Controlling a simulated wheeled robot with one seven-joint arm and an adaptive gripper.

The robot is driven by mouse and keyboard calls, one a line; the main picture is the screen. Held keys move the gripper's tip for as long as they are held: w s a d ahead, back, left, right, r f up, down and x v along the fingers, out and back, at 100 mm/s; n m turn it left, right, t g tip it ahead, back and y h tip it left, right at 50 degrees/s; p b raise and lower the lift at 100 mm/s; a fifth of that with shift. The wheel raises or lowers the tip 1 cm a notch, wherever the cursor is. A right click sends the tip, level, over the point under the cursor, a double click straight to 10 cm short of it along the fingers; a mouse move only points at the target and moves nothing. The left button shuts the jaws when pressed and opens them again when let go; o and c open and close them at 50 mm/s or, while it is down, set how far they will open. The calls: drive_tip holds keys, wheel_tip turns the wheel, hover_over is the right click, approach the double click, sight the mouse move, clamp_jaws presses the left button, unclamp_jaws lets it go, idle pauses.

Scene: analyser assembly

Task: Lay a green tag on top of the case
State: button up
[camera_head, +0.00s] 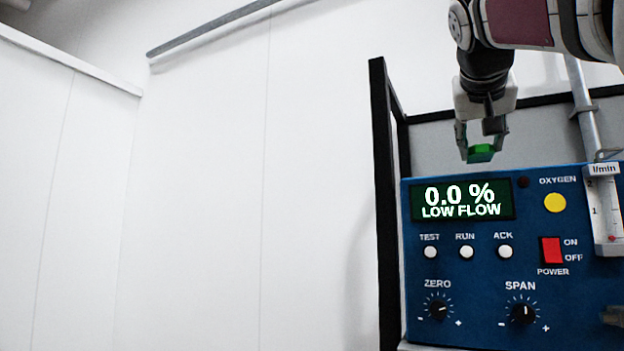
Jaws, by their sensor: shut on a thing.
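The green tag (480,153) is a small green block between the fingertips of my gripper (481,145). My gripper points down and is shut on the tag. It is near the top edge of the blue case (475,270), in the upper right of the head view. The case's front panel faces me, with a display reading "0.0 %" and "LOW FLOW". The top surface of the case is hardly seen from this low angle. I cannot tell whether the tag touches the case or hangs above or behind its top edge.
A black frame post (382,200) stands along the case's left side. A flow meter (604,208) sits at the panel's right, with a grey pipe (583,105) rising behind it. A grey panel is behind the gripper. White wall fills the left.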

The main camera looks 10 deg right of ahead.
drive_tip(key=shift+w+d+f+b, duration=0.45)
drive_tip(key=shift+w+d+f, duration=0.25)
drive_tip(key=shift+w+f, duration=0.25)
drive_tip(key=o, duration=1.2)
drive_tip(key=v, duration=1.2)
